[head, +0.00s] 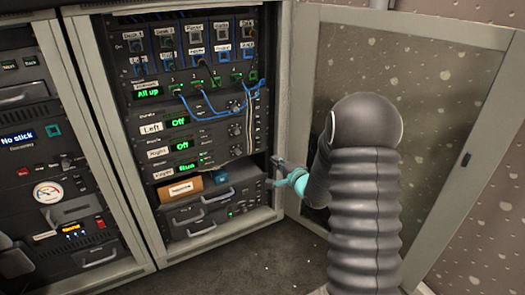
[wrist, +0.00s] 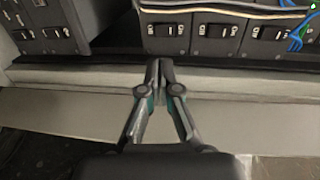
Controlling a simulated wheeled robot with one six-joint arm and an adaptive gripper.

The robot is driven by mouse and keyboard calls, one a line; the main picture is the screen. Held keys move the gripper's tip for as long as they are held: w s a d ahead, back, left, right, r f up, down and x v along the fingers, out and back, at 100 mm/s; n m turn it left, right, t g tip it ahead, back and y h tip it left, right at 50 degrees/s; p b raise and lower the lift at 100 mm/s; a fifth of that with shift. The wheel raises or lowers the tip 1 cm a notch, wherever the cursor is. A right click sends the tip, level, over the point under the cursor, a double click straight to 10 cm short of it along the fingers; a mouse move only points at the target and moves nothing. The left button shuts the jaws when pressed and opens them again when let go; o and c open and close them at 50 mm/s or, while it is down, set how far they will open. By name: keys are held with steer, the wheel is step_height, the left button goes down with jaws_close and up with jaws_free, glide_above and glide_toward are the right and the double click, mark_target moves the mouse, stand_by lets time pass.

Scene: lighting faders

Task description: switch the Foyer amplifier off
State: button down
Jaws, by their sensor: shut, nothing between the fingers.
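The Foyer amplifier (head: 163,173) is the lowest of three stacked units with green displays in the open rack. Its display (head: 187,167) is lit with a short word, perhaps "Blue", while the Left and Right displays above read "Off". My gripper (head: 275,172) is at the rack's right front edge, right of the Foyer unit. In the wrist view my gripper (wrist: 159,66) is shut and empty, its tips just short of a row of black rocker switches marked on and off. One switch (wrist: 163,31) lies straight beyond the tips. I cannot tell which switch belongs to the Foyer amplifier.
The rack's glazed door (head: 400,70) stands open at the right, behind my arm. Blue patch cables (head: 225,112) hang across the upper units. An orange box (head: 180,188) sits below the Foyer unit. A pale frame edge (wrist: 80,78) runs before the switches.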

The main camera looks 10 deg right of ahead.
mark_target(259, 147)
steer(key=b+x, duration=0.1)
steer(key=x, duration=0.9)
steer(key=shift+w, duration=0.35)
steer(key=shift+w+a+f, duration=0.1)
steer(key=shift+w+a, duration=0.05)
steer(key=shift+w, duration=0.1)
steer(key=shift+s, duration=0.1)
steer(key=shift+s+f, duration=0.1)
steer(key=shift+s, duration=0.15)
steer(key=f+v, duration=0.3)
steer(key=v, duration=1)
steer(key=shift+s+p, duration=0.25)
steer(key=shift+p, duration=0.1)
steer(key=shift+f, duration=0.1)
